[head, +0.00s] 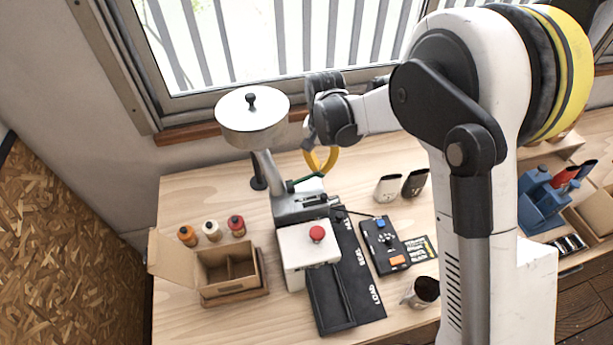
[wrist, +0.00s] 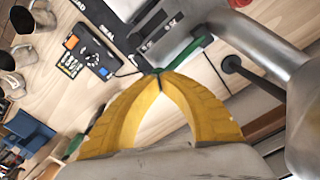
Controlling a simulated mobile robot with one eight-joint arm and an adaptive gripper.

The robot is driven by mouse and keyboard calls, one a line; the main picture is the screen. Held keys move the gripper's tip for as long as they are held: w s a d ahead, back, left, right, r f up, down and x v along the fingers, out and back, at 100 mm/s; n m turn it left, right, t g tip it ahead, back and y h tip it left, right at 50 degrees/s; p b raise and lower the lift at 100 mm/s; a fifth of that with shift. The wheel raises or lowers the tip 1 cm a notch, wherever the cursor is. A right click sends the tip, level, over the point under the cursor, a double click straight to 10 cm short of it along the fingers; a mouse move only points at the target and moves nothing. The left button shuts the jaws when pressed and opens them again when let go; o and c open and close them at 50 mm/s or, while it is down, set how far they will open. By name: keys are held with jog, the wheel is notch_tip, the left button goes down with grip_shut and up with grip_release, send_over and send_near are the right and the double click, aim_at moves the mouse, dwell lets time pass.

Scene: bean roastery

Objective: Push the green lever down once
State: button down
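The green lever (head: 304,180) sticks out to the right from the metal neck of the machine, below its round hopper (head: 252,118). It also shows in the wrist view (wrist: 188,54), slanting away from the fingertips. My gripper (head: 320,172) has yellow fingers whose tips meet, with a gap only between their curved middles. In the wrist view the closed tips (wrist: 158,73) are at the free end of the lever and hide a little of it. I cannot tell whether they touch it.
A white box with a red button (head: 317,234) stands in front of the machine, beside a black rail (head: 345,275). A cardboard box (head: 232,270) and small bottles (head: 212,230) stand left.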

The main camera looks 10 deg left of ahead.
jog(key=shift+f+b, duration=1.2)
jog(key=shift+f, duration=0.25)
jog(key=shift+r, duration=0.1)
jog(key=shift+r+p, duration=1.3)
jog(key=shift+r, duration=1.7)
jog(key=s+d+t+b, duration=0.2)
jog(key=s+d+b, duration=0.2)
jog(key=d+b, duration=0.4)
jog(key=s+d+t+b, duration=0.2)
jog(key=s+d+b, duration=0.2)
jog(key=d+b, duration=0.45)
jog(key=s+d+f+t+b, duration=0.3)
jog(key=s+d+f+b, duration=0.7)
jog(key=s+f+b, duration=0.1)
jog(key=shift+s+d+f+n, duration=0.15)
jog(key=shift+s+d+n, duration=0.05)
jog(key=shift+s+n, duration=0.2)
